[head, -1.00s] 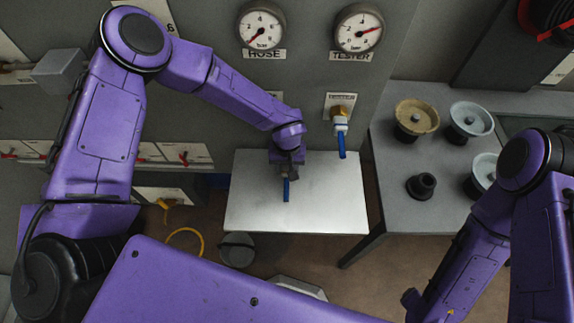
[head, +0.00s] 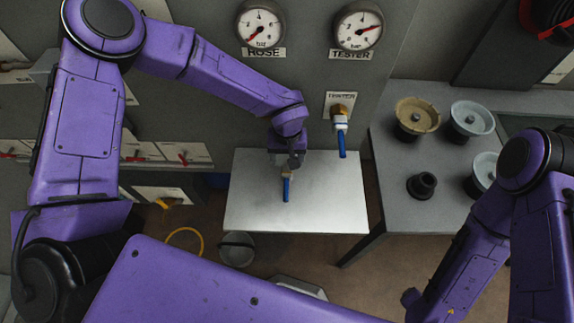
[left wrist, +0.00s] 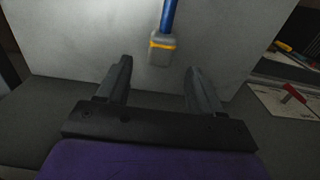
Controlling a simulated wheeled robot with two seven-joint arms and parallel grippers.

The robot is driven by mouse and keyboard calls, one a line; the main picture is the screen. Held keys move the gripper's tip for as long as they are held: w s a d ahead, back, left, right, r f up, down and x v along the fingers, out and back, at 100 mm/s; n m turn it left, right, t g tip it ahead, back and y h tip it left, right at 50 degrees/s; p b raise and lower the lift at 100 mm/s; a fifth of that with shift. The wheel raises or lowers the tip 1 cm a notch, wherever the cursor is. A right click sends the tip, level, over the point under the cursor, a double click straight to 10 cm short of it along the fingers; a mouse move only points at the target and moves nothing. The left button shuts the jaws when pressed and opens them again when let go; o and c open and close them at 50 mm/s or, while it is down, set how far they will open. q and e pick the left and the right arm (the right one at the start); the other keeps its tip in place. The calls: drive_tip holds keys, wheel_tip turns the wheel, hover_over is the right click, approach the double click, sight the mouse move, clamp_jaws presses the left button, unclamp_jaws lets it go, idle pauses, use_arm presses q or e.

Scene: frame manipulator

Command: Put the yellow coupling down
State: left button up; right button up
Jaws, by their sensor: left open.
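My left gripper (head: 287,161) hangs over the back of the white table, by the grey panel. In the left wrist view its two fingers (left wrist: 159,70) are open with nothing held between them. Just beyond the fingertips is a grey fitting with a yellow band (left wrist: 161,44) and a blue lever (left wrist: 170,12). The blue lever also shows in the head view (head: 286,189), below the gripper. My right gripper is not in view.
The white table (head: 325,205) is mostly bare. A tester valve (head: 341,125) with a blue lever sticks out of the panel above it. A bucket (head: 237,250) stands on the floor.

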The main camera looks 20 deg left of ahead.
use_arm(q)
wheel_tip(320, 180, up, 8)
drive_tip(key=shift+f, duration=0.2)
idle(0.4)
